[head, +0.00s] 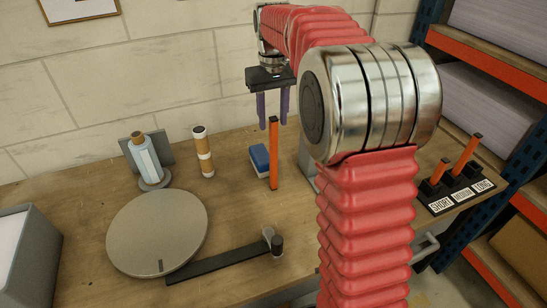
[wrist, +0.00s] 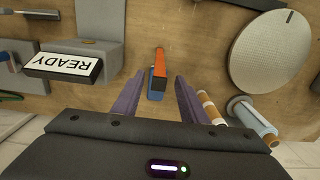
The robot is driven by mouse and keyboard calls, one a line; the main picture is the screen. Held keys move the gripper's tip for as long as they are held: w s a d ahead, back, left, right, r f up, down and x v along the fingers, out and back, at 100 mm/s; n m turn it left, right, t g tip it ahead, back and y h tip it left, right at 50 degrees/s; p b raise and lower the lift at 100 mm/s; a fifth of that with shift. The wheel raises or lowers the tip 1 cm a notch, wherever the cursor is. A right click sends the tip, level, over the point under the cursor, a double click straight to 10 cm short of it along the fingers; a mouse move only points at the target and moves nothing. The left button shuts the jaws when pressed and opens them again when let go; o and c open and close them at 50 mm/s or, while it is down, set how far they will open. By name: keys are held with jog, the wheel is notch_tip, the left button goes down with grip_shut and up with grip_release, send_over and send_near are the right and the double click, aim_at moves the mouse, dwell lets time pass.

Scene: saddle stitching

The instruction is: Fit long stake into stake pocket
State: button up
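A long orange stake (head: 273,158) with a dark top stands upright on the wooden bench, in front of a blue block. In the wrist view the stake (wrist: 158,68) appears beyond the fingertips, lined up with the gap between them. My gripper (head: 273,122) points down with its two purple fingers apart and nothing held. In the head view its fingertips overlap the height of the stake's top, but the depth between them is unclear. A dark round socket (head: 277,246) at the end of a black bar may be the stake pocket; I cannot tell for sure.
A black rack (head: 455,196) labelled SHORT, MEDIUM, LONG stands at right with two shorter orange stakes. A round grey disc (head: 158,232), a blue-wrapped spool (head: 148,160), a brown-and-white roll (head: 203,152) and the blue block (head: 259,160) are on the bench. A READY sign (wrist: 65,67) shows in the wrist view.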

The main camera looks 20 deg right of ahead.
aim_at(274, 131)
jog(key=shift+d+f, duration=0.1)
jog(key=shift+f, duration=2.5)
jog(key=shift+c, duration=0.3)
grip_shut()
